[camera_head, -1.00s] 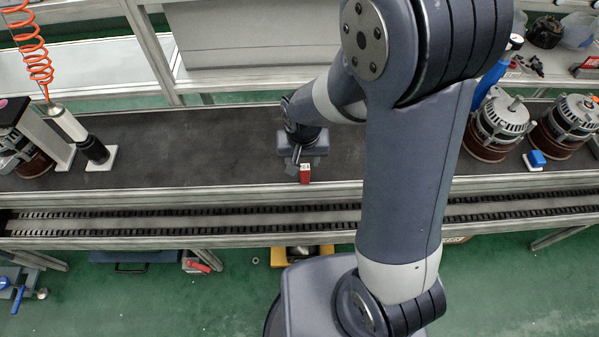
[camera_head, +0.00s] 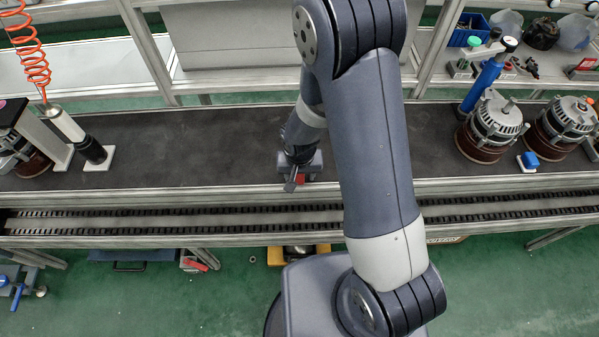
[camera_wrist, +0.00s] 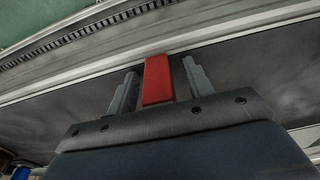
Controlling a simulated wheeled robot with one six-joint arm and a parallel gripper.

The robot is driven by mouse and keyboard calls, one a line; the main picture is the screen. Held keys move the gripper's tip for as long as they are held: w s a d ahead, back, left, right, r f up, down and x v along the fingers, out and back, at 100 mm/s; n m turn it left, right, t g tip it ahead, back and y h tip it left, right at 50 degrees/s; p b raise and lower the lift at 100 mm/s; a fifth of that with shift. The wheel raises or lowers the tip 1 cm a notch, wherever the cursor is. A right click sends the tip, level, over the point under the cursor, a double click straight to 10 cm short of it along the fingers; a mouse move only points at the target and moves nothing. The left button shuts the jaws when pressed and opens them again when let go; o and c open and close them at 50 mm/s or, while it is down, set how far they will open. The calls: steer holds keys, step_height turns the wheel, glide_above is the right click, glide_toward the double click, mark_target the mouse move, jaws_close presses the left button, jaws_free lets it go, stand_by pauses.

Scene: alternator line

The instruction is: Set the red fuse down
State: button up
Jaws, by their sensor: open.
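The red fuse (camera_wrist: 158,80) is a small red block. In the wrist view it stands between the two fingers of my gripper (camera_wrist: 160,88), with a gap on each side. In the head view the fuse (camera_head: 300,179) is partly hidden by my gripper (camera_head: 294,182), at the front edge of the dark conveyor belt (camera_head: 220,150). My gripper is open around it. I cannot tell for certain whether the fuse's underside rests on the belt.
Alternators (camera_head: 492,128) and a blue block (camera_head: 530,160) stand on the belt at the right. A black-tipped cylindrical tool (camera_head: 90,148) is at the left. A chain rail (camera_head: 200,216) runs along the front. The belt is clear left of my gripper.

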steer(key=c, duration=1.1)
jaws_close()
steer(key=shift+r, duration=0.1)
